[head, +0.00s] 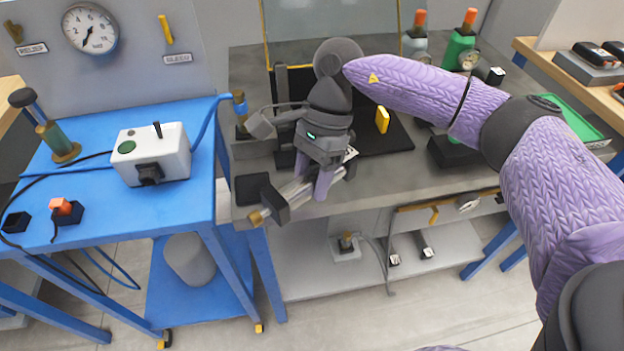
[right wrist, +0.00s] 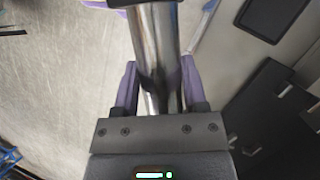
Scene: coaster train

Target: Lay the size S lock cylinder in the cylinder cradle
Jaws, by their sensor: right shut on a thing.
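My right gripper (head: 323,180) is shut on a silvery metal cylinder (head: 297,189) with a dark end block and a brass tip. It holds the cylinder tilted near the front edge of the grey bench. In the right wrist view the cylinder (right wrist: 158,50) runs between the two purple fingers of the gripper (right wrist: 160,88). I see no readable size mark on it. I cannot tell for sure which thing is the cylinder cradle. My left gripper is out of view.
A black square pad (head: 252,187) lies on the bench's front left corner. A black fixture with a yellow handle (head: 382,119) stands behind my gripper. A blue cart (head: 95,190) with a white box (head: 151,154) stands left. The lower shelf (head: 310,270) holds several small parts.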

